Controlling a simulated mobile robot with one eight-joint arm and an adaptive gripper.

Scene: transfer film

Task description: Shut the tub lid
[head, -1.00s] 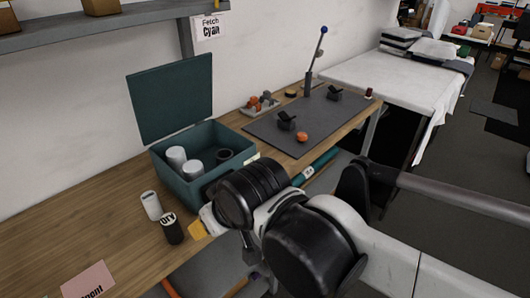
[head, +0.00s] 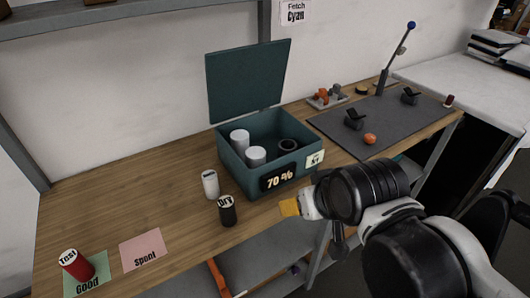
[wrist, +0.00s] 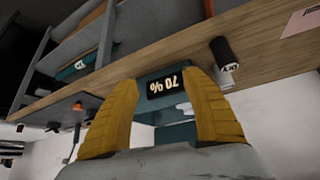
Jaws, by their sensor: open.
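The dark teal tub (head: 231,168) stands on the wooden bench with two white cylinders and a black ring inside. Its lid (head: 249,83) stands upright at the back, open. A "70 %" label is on the tub's front, and it shows in the wrist view on the tub (wrist: 172,70). My gripper (head: 290,207) is in front of the tub, near the bench's front edge, apart from it. In the wrist view my gripper (wrist: 163,92) has its two yellow fingers spread, with nothing between them.
A white canister (head: 210,184) and a black "DRY" canister (head: 227,211) stand left of the tub's front. A red "Test" canister (head: 76,265) is on the green card at far left, beside a pink "Spent" card (head: 142,250). A grey mat (head: 375,125) with small items lies right.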

